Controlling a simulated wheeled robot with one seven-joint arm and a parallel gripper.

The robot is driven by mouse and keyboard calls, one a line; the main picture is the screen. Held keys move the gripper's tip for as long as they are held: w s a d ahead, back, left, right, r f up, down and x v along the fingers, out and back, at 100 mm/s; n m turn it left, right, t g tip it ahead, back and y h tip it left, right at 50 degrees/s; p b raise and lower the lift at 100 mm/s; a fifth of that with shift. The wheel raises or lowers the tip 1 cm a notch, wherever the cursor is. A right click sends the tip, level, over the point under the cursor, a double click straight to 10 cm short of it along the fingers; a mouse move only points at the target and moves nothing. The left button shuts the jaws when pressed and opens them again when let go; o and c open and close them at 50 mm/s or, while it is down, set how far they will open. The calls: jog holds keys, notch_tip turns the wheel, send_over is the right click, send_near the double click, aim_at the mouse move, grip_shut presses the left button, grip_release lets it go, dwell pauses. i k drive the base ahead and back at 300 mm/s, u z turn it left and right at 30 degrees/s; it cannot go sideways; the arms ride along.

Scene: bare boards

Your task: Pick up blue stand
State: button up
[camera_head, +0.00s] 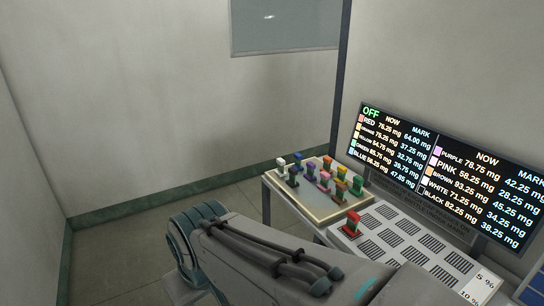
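A small dark blue stand (298,159) appears on the pale square board (318,211), toward its back left corner, among several small coloured stands. It is small, and its lower part is partly hidden by its neighbours. My arm crosses the lower middle of the view, in front of and below the board. My gripper cannot be made out, so its opening and any contact with the blue stand are not shown.
A white stand (281,162) and a green stand (358,185) are among the blue stand's neighbours. A red stand (352,219) stands apart on a slotted grey panel (395,245). A display (440,170) rises behind at right. Bare floor (235,200) lies left of the table.

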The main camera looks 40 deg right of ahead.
aim_at(298, 158)
jog(key=z, duration=0.05)
jog(key=i, duration=1.6)
jog(key=z, duration=0.9)
jog(key=i, duration=1.1)
jog(key=z, duration=1.6)
jog(key=i, duration=0.55)
jog(key=z, duration=0.4)
